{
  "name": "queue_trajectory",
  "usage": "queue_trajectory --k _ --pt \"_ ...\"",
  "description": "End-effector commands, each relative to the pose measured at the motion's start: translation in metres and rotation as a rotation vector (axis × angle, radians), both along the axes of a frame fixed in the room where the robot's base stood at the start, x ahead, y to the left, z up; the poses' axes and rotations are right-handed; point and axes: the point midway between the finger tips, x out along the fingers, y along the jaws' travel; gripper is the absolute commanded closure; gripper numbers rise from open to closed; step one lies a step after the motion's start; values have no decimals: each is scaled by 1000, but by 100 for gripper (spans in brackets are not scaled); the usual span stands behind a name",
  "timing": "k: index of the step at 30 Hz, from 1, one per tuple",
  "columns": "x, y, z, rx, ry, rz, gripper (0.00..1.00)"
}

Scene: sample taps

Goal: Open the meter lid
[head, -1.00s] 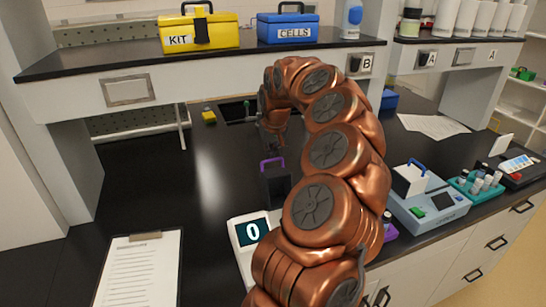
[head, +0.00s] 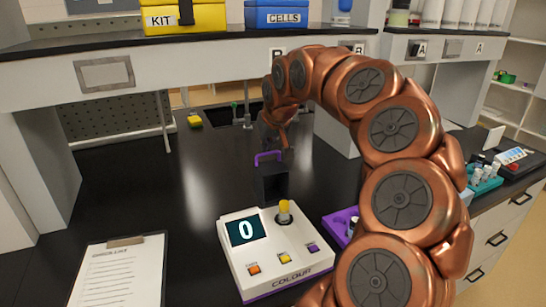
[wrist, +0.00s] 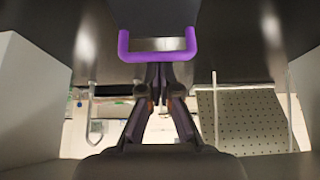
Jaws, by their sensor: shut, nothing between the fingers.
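The white colour meter (head: 290,259) stands on the black bench, with a display reading 0 and several coloured buttons. A yellow-capped vial (head: 284,211) stands in its top. The meter lid, a dark block (head: 271,184) with a purple handle (head: 268,156), stands raised at the meter's back edge, behind the vial. My gripper (head: 286,152) is just behind and above the lid, partly hidden by my arm. In the wrist view my gripper (wrist: 160,72) is shut and empty, its fingertips close to the purple handle (wrist: 158,55). I cannot tell whether they touch.
A clipboard (head: 117,275) lies left of the meter. A purple tray (head: 338,227) is to its right, partly behind my arm. A shelf (head: 210,46) with a yellow kit box (head: 186,18) and a blue cells box (head: 277,15) spans the back. The bench left of the lid is clear.

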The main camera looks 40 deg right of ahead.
Motion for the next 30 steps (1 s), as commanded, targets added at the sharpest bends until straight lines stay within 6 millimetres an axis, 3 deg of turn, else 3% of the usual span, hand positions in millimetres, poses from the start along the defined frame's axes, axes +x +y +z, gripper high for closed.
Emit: queue_trajectory --k 1,15,30 --pt "-3 3 -7 -7 -20 4 100" --pt "-25 16 2 -63 -171 11 100" --pt "-31 18 7 -76 -210 12 100"
